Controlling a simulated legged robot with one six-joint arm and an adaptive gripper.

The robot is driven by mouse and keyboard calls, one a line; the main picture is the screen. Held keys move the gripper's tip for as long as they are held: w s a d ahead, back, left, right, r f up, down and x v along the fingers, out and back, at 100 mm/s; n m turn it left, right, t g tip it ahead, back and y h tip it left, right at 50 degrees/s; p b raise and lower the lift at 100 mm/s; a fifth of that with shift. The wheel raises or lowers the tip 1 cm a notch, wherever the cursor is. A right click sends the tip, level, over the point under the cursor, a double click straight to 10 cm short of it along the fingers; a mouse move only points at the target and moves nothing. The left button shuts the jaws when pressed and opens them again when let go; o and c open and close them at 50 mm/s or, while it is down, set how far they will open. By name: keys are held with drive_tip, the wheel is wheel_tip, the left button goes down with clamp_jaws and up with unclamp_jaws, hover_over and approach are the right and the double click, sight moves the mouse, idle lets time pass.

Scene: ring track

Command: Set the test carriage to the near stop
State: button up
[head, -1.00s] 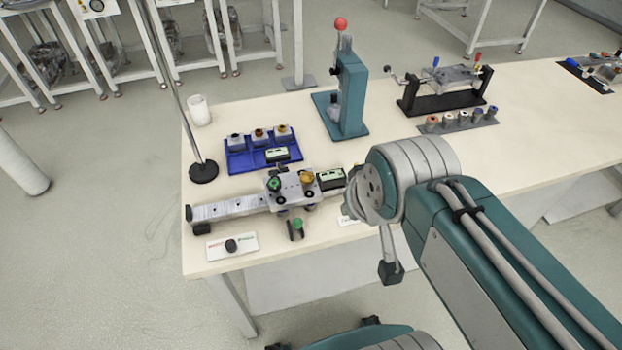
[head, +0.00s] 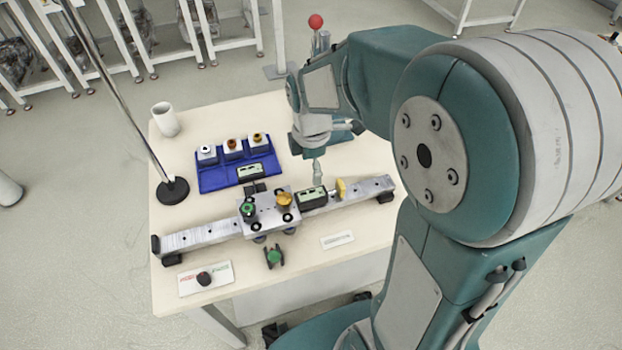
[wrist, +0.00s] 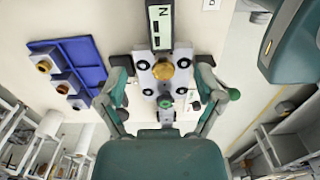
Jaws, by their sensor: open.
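The test carriage (head: 268,212) is a silver plate with a green knob (head: 248,209) and a brass knob (head: 284,200). It sits near the middle of a long metal rail (head: 205,235). A black-framed display block (head: 312,199) adjoins its right side, with a yellow piece (head: 341,189) on the rail beyond. A dark block (head: 155,244) is at the rail's left end. My gripper (head: 318,178) hangs above the rail, right of the carriage. In the wrist view its open fingers (wrist: 164,68) appear either side of the carriage plate (wrist: 145,78); contact cannot be told.
A blue tray (head: 212,180) with several small blocks lies behind the rail. A black-based pole (head: 172,190) and white cup (head: 165,119) stand at back left. A green-knobbed part (head: 274,257) and a card with a black knob (head: 204,278) are in front.

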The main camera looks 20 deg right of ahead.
sight(311, 194)
wheel_tip(311, 194, down, 11)
drive_tip(key=shift+r, duration=0.1)
idle(0.4)
clamp_jaws()
